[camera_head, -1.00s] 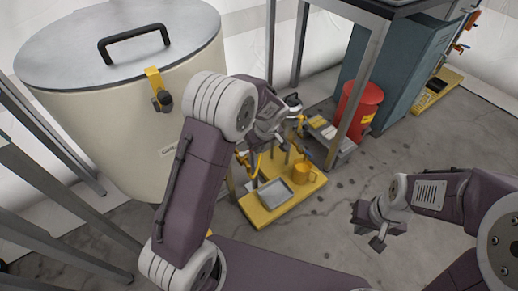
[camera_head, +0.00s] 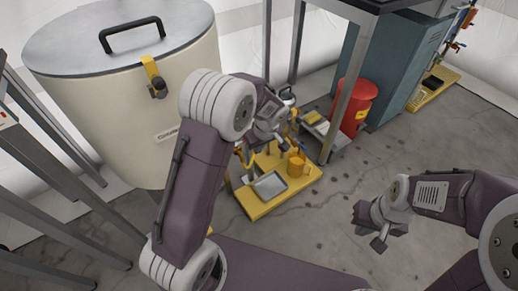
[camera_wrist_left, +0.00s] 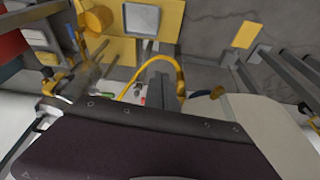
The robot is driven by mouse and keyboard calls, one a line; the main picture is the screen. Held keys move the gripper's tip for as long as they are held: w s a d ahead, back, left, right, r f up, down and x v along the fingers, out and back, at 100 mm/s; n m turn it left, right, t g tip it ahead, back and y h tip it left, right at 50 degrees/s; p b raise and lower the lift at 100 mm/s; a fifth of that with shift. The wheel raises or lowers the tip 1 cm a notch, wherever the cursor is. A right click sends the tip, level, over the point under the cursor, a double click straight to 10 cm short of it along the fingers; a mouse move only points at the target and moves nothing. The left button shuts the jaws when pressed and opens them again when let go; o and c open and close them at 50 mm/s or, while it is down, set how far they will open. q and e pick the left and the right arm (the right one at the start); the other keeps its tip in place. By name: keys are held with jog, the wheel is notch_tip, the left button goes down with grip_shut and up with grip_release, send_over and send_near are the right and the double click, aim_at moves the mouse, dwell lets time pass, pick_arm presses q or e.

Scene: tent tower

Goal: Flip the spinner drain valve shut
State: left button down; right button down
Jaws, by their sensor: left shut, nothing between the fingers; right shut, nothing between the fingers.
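The cream drum (camera_head: 120,115) with a grey lid stands at the left in the head view; its small label is not legible. A yellow curved pipe or hose (camera_head: 243,158) shows beside the drum's lower right, partly behind my left arm; it also arches in the left wrist view (camera_wrist_left: 180,68). I cannot clearly make out the drain valve or its handle position. My left gripper (camera_head: 282,143) is shut and empty, right of the drum and above the yellow platform, partly hidden by its own wrist. My right gripper (camera_head: 378,243) is shut and empty over bare floor.
The yellow platform (camera_head: 256,212) holds a metal tray (camera_head: 269,185) and a yellow mug (camera_head: 297,167). A teal cabinet (camera_head: 388,70) is at the back.

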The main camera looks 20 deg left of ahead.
pick_arm(q)
jog(key=p+v, duration=0.4)
jog(key=v, duration=0.5)
jog(key=shift+w+r, duration=0.3)
